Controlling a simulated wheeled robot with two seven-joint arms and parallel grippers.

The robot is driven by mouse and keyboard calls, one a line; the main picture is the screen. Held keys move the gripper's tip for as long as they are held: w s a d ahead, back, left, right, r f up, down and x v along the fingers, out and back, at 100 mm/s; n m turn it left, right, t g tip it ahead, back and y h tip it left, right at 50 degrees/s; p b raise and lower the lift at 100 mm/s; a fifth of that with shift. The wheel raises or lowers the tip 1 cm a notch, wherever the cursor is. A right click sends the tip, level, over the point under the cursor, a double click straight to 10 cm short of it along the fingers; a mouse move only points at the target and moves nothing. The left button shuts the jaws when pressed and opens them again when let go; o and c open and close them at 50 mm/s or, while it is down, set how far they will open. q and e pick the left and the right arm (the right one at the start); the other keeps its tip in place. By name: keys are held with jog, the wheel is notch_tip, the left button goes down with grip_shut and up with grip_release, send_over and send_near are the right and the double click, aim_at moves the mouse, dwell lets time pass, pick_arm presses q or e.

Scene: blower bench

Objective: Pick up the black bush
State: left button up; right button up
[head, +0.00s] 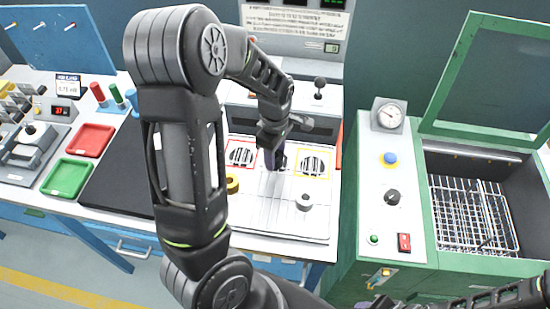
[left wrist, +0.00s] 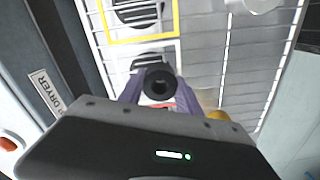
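The black bush (left wrist: 158,84), a short dark ring with a round hole, shows in the left wrist view between the purple fingertips of my left gripper (left wrist: 157,90). The fingers close in on both its sides with no clear gap. In the head view my left gripper (head: 272,160) points down low over the white bench plate, between the red and yellow outlined squares. The bush is mostly hidden there by the fingers. My right arm enters the head view at the bottom right, with what looks like its gripper (head: 380,303) cut by the frame edge; its fingers are unclear.
A grey bush (head: 303,201) and a yellow ring (head: 232,184) stand on the plate near the gripper. Red (head: 91,140) and green (head: 66,178) trays lie at the left. A green cabinet with an open lid and wire basket (head: 470,215) stands at the right.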

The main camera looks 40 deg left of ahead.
pick_arm(q)
grip_shut()
jog(key=shift+r, duration=0.1)
dwell(0.4)
notch_tip(320, 180, up, 10)
jog(key=shift+b, duration=0.4)
dwell(0.5)
